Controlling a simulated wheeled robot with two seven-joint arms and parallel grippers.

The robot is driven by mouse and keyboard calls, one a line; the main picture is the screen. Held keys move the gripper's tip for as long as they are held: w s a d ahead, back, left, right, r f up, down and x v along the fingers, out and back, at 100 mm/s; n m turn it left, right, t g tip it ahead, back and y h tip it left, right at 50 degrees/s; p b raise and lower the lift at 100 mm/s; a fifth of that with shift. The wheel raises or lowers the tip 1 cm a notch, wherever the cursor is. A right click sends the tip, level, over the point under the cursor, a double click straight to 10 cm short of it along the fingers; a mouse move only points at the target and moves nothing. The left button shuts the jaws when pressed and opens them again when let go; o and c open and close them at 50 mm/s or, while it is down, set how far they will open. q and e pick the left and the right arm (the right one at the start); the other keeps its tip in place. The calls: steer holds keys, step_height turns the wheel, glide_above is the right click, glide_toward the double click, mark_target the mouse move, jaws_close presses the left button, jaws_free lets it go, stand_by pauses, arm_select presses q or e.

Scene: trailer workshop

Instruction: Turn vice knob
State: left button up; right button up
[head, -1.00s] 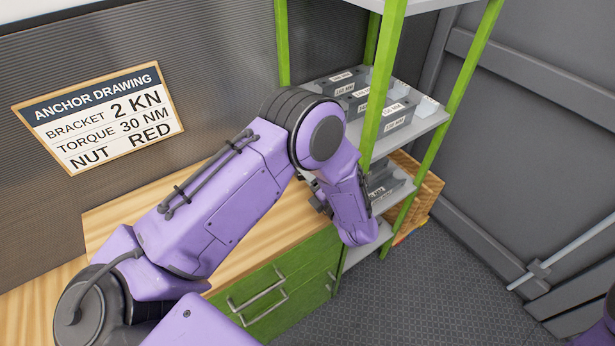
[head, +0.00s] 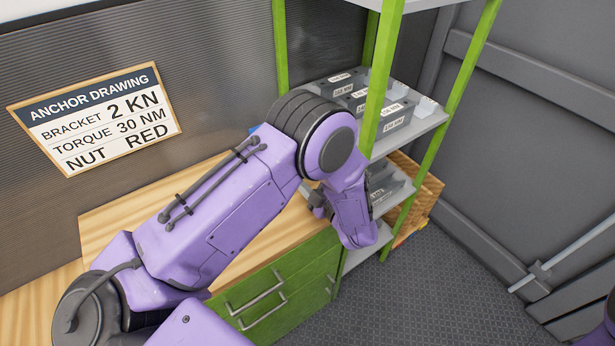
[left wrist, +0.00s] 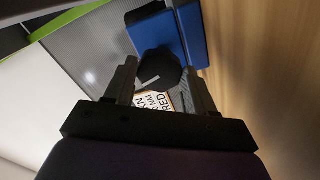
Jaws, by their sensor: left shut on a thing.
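The blue vice (left wrist: 165,35) fills the top of the left wrist view. Its dark, roundish knob (left wrist: 158,72) lies between the two fingers of my left gripper (left wrist: 160,84). The fingers are shut on the knob, one on each side. In the head view my purple left arm covers most of the vice; only a small blue patch (head: 253,128) shows behind the arm. I cannot make out the knob in the head view. My right gripper is out of view.
The wooden bench top (head: 120,215) has green drawers (head: 285,285) below. A green-posted shelf rack (head: 384,75) with grey bins (head: 395,118) stands close behind my left arm. A sign (head: 95,118) hangs on the wall. The floor (head: 440,290) at right is clear.

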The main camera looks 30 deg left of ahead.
arm_select(q)
steer(key=shift+s+d+f+m, duration=0.15)
steer(key=shift+f+m, duration=0.15)
steer(key=shift+m, duration=0.7)
steer(key=o, duration=1)
steer(key=shift+o, duration=0.2)
steer(key=shift+r, duration=0.1)
steer(key=v, duration=1)
steer(key=shift+d, duration=0.25)
steer(key=shift+s, duration=0.1)
